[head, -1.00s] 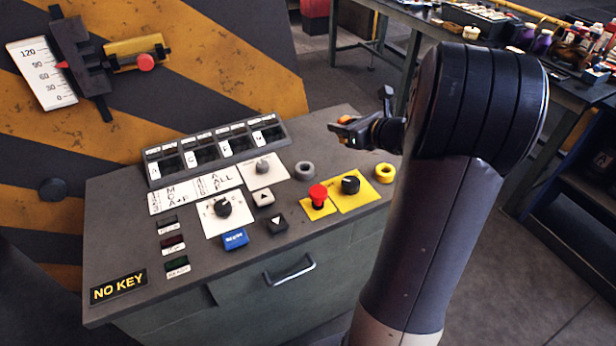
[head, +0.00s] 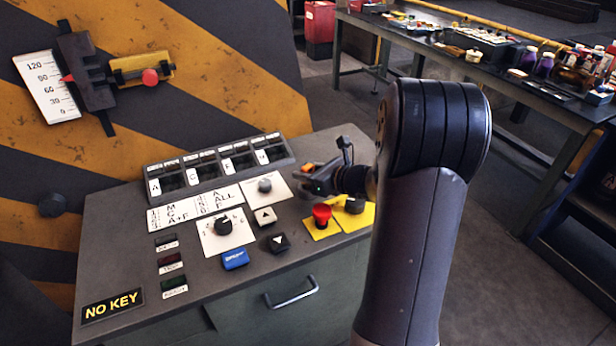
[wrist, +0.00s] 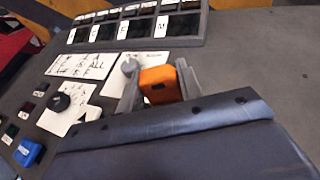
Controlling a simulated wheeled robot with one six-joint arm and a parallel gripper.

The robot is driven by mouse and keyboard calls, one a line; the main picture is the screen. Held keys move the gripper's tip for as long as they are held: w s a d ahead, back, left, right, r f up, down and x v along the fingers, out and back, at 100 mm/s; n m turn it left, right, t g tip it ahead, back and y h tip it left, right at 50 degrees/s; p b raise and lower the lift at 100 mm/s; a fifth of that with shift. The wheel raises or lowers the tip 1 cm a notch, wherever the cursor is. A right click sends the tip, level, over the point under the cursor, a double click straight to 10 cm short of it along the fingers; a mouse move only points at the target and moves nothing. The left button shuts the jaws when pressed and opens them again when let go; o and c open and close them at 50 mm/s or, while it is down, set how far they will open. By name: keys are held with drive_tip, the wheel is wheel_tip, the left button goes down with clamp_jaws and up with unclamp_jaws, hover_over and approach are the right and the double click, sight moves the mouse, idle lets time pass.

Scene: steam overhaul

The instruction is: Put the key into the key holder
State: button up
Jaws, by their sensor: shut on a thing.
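My gripper (head: 312,182) is low over the right part of the sloped control panel (head: 130,215). It is shut on an orange block-like piece, which I take to be the key (wrist: 160,84); it sits between the two grey fingers in the wrist view. A bit of orange also shows at the gripper in the head view. The key's lower end is hidden, and I cannot tell whether it touches the panel. No key holder is clearly identifiable; the panel just under the gripper is hidden by the gripper and my arm.
A red mushroom button (head: 321,214) and a black knob (head: 355,204) on yellow plates stand close to my gripper. A raised rack of lettered windows (head: 218,165) runs along the panel's back. A "NO KEY" sign (head: 112,305) is at front left. A cluttered bench (head: 480,60) stands behind.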

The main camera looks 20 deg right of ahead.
drive_tip(key=shift+f, duration=0.6)
drive_tip(key=shift+f, duration=0.1)
drive_tip(key=shift+f+b, duration=0.25)
drive_tip(key=shift+b, duration=0.15)
drive_tip(key=o, duration=1)
drive_tip(key=shift+r+p, duration=0.6)
drive_tip(key=shift+p, duration=0.05)
drive_tip(key=v, duration=0.8)
drive_tip(key=b+v, duration=0.1)
drive_tip(key=v, duration=0.3)
drive_tip(key=shift+f, duration=0.25)
